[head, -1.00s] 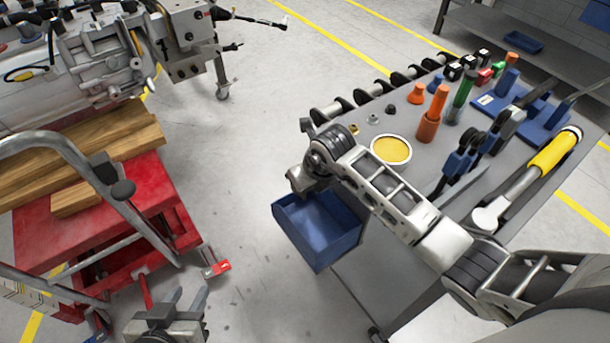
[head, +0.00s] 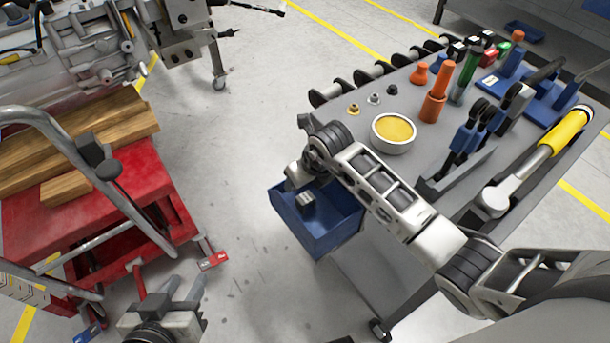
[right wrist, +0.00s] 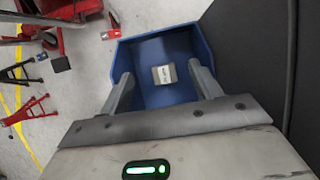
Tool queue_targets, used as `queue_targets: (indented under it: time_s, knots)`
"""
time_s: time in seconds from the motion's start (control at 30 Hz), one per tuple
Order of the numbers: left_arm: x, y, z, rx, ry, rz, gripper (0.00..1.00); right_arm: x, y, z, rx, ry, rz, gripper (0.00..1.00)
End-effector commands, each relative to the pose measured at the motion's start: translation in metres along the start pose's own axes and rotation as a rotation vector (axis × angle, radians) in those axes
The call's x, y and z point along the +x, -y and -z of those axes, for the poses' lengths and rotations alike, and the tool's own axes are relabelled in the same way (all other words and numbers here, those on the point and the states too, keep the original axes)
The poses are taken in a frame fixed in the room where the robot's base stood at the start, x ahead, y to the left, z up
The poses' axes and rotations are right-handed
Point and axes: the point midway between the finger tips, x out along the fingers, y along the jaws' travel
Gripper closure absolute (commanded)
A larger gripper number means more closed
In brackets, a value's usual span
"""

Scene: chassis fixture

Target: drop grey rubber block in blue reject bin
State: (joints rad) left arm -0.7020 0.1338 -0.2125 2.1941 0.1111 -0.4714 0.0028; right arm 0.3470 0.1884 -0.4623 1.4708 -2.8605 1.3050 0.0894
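The blue reject bin (head: 330,232) hangs at the near-left edge of the grey workbench. It also fills the middle of the right wrist view (right wrist: 157,45). The small grey rubber block (head: 306,199) shows within the bin's outline, below my right gripper. In the right wrist view the block (right wrist: 164,74) appears between my right gripper's (right wrist: 160,82) spread fingers, clear of both. I cannot tell whether it rests on the bin floor or is in the air. My left gripper (head: 180,288) is open and empty at the bottom left of the head view.
The workbench (head: 350,115) carries a yellow-filled round tin (head: 394,130), an orange-handled tool (head: 436,92) and a torque wrench (head: 540,160). A red cart (head: 60,220) with wooden blocks stands at left. Open floor lies between cart and bench.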

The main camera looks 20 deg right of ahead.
Motion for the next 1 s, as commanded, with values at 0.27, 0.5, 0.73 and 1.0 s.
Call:
queue_targets:
  time_s: [0.27, 0.5, 0.73, 1.0]
  knots:
    - [0.001, 0.001, -0.001, 0.001, 0.001, 0.002, 0.64, -0.002, 0.000, 0.000, 0.000, 0.000, 0.000, 0.37]
    - [0.000, 0.002, 0.003, 0.010, 0.004, 0.008, 0.64, -0.036, 0.001, -0.001, -0.001, 0.003, 0.002, 0.37]
    - [-0.001, 0.002, 0.007, 0.019, 0.006, 0.013, 0.64, -0.093, 0.001, -0.001, -0.004, 0.004, 0.003, 0.37]
    - [-0.002, 0.002, 0.008, 0.024, 0.010, 0.015, 0.64, -0.144, 0.000, -0.001, -0.001, 0.002, 0.001, 0.37]
